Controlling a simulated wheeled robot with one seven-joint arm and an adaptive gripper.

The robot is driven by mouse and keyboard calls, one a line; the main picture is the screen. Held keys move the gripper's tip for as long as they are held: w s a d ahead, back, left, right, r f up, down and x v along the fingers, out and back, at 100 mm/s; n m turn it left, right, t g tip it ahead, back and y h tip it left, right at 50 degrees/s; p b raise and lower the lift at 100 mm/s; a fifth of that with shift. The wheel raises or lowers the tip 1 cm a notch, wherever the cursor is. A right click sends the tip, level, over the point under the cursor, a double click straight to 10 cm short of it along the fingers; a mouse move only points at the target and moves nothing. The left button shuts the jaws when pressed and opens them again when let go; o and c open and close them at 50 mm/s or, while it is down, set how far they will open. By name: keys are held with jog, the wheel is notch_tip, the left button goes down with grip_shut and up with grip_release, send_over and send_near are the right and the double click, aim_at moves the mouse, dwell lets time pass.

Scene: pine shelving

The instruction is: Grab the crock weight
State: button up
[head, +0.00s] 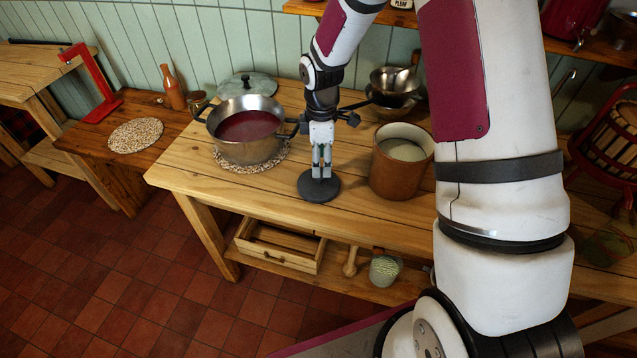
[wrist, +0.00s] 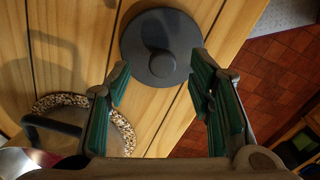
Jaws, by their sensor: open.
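The crock weight is most likely the dark grey round disc (head: 319,188) with a knob, lying flat near the front edge of the pine table. In the wrist view the disc (wrist: 161,62) lies ahead of the fingertips, its knob near its middle. My gripper (head: 321,172) points down right above the disc in the head view. In the wrist view my gripper (wrist: 158,90) is open, its green-padded fingers spread apart with nothing between them. I cannot tell whether the fingertips touch the disc. A brown crock (head: 399,165) with pale contents stands just right of the gripper.
A metal pot (head: 246,130) of red liquid stands on a speckled mat (head: 272,162) left of my gripper. Steel bowls (head: 394,84) are behind the crock. A grey lid (head: 247,86) lies at the back. Bare tabletop (head: 205,168) lies at the front left.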

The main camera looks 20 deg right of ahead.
aim_at(319, 180)
jog(key=f, duration=0.4)
jog(key=shift+s+a+p, duration=0.15)
jog(key=shift+a+p, duration=0.15)
jog(key=shift+p, duration=0.05)
jog(key=shift+f, duration=0.65)
grip_shut()
